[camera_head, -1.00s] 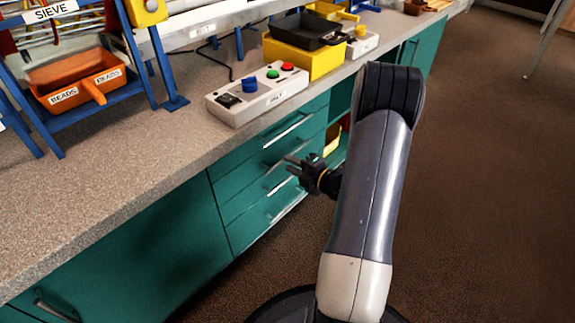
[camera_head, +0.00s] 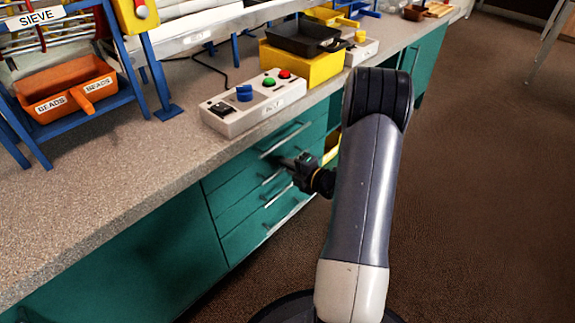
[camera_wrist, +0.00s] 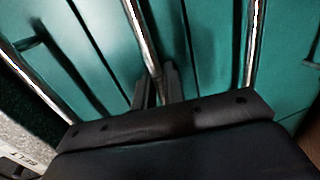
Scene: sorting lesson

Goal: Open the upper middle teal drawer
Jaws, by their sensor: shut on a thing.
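The upper middle teal drawer (camera_head: 237,205) is second from the top in a stack under the counter. Its front looks flush with its neighbours. Its bar handle (camera_wrist: 142,38) runs down the middle of the wrist view, between the handles of the drawers above and below. My gripper (camera_wrist: 158,88) is shut on this handle, with one finger on each side of the bar. In the head view my gripper (camera_head: 286,163) is at the drawer fronts, below the top handle (camera_head: 285,140), and hides part of the handle it holds.
The counter (camera_head: 120,180) overhangs the drawers and carries a control box (camera_head: 252,103), a yellow block (camera_head: 305,62) with a black tray, and an orange bead scoop (camera_head: 65,85). The lower drawer handles (camera_head: 288,217) are close below my gripper. The brown floor (camera_head: 480,200) is clear at right.

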